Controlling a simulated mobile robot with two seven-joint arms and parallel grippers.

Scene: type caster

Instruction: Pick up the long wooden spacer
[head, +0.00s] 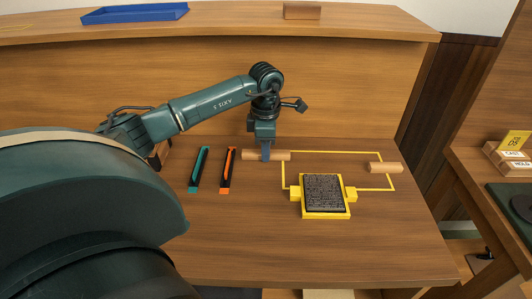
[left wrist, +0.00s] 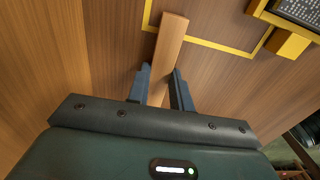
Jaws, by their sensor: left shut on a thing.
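The long wooden spacer (head: 281,156) is a light wooden bar at the back left corner of the yellow outline on the bench. My left gripper (head: 266,157) points down over it, with its fingers shut on the bar's middle. In the left wrist view the spacer (left wrist: 171,38) runs between the two fingers of the left gripper (left wrist: 161,82) and sticks out beyond them. I cannot tell whether the bar touches the bench or is just above it. My right gripper is not in view.
A shorter wooden block (head: 384,168) lies on the outline's right side. A yellow tray of dark type (head: 347,208) sits at the front. Two slim tools, green (head: 199,168) and orange (head: 227,169), lie left. A blue tray (head: 134,13) is on the ledge. The front bench is clear.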

